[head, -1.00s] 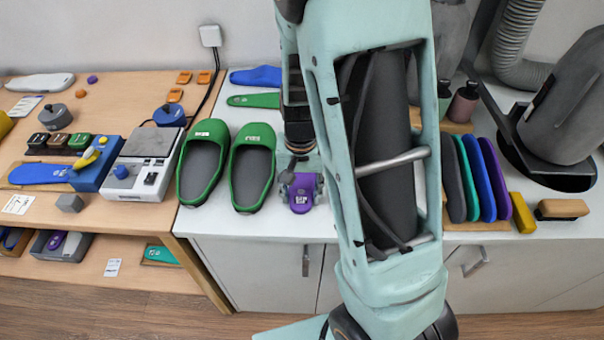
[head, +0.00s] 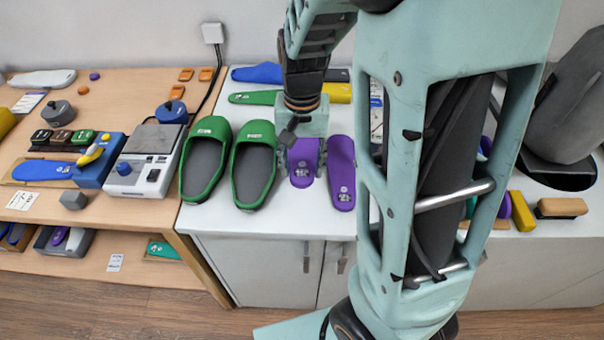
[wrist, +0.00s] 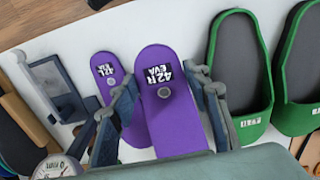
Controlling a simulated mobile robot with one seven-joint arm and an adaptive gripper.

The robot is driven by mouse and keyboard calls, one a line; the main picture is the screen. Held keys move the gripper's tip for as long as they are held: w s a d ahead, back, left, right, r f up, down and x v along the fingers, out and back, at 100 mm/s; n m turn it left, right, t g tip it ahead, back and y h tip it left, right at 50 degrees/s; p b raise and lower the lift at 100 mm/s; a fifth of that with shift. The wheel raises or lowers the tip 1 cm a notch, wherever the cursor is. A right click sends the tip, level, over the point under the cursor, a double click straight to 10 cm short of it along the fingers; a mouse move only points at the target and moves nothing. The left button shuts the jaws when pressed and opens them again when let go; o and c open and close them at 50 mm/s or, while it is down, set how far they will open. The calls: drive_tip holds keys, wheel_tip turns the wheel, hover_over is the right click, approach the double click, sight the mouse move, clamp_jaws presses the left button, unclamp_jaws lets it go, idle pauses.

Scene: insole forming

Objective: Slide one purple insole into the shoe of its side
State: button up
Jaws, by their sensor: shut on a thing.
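My gripper (head: 304,150) is shut on a purple insole (head: 302,166), its fingers on the two long edges. In the wrist view this insole (wrist: 170,119) bears the label "42R EVA" and a round grey spot. The gap under it cannot be judged. A second purple insole (head: 342,178), marked "42L" in the wrist view (wrist: 105,84), lies just right of it in the head view. Two green shoes stand side by side to the left, the nearer one (head: 239,178) and the farther one (head: 190,158), both with dark insides. Their size marks are too small to read.
Blue (head: 258,72) and green (head: 252,97) flat insoles lie behind the shoes. My arm hides much of the white counter's right part. The white counter (head: 225,222) is bare in front of the shoes.

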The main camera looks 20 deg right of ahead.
drive_tip(key=shift+r, duration=0.2)
wheel_tip(320, 180, up, 3)
drive_tip(key=shift+r+p, duration=0.1)
drive_tip(key=shift+p, duration=1.15)
